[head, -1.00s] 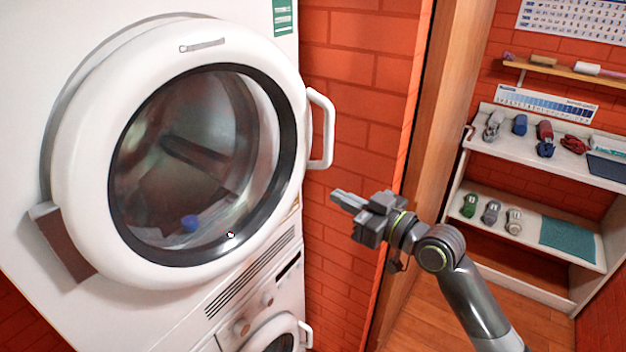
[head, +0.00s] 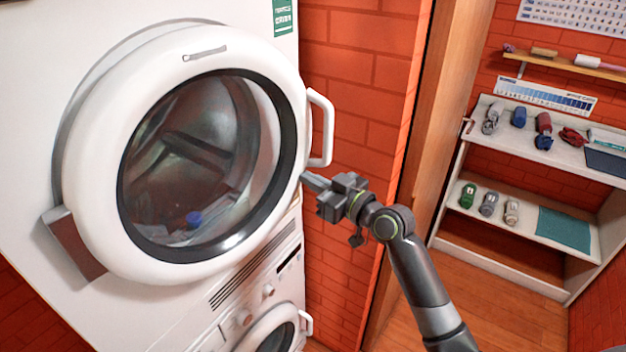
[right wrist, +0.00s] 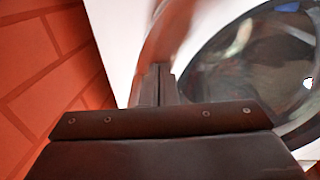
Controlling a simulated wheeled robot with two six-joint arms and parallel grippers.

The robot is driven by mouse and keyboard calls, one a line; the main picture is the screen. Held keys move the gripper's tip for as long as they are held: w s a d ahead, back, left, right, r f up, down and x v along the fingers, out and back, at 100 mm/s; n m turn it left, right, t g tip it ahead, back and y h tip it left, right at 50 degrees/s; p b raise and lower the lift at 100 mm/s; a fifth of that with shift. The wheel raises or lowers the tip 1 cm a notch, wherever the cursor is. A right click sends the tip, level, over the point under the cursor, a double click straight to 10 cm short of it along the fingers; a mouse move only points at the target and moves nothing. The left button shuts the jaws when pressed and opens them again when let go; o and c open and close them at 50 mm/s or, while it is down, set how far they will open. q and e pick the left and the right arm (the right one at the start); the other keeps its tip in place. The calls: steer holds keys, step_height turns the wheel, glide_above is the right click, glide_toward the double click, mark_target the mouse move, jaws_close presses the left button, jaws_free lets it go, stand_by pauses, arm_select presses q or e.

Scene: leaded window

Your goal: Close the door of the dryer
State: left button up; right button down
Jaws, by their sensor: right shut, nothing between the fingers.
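The dryer door (head: 95,215) is a round white ring with dark glass on the upper machine in the head view. It stands slightly off the dryer's front (head: 35,120), with a gap along its left and upper rim. Its white handle (head: 328,125) is on the right. My right gripper (head: 305,178) is shut and empty, its tips at or very near the door's right rim, below the handle; I cannot tell whether they touch. In the right wrist view the shut fingers (right wrist: 158,85) point toward the dryer, with the door glass (right wrist: 245,75) to the right. My left gripper is out of view.
A lower machine (head: 265,335) stands beneath the dryer. A red brick wall (head: 355,75) and wooden post (head: 430,110) are on the right. Beyond them, a white shelf unit (head: 520,225) holds several small items. Wooden floor shows at lower right.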

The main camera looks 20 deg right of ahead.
mark_target(295, 167)
steer(key=shift+n+g+y, duration=0.3)
steer(key=shift+n+y, duration=0.1)
steer(key=shift+y, duration=0.2)
steer(key=b+x, duration=0.1)
steer(key=b, duration=0.1)
steer(key=b+x, duration=0.4)
steer(key=shift+w+d+f, duration=0.2)
steer(key=shift+w+d, duration=0.15)
steer(key=shift+w+a+r, duration=0.1)
steer(key=shift+w, duration=0.1)
steer(key=shift+r, duration=0.4)
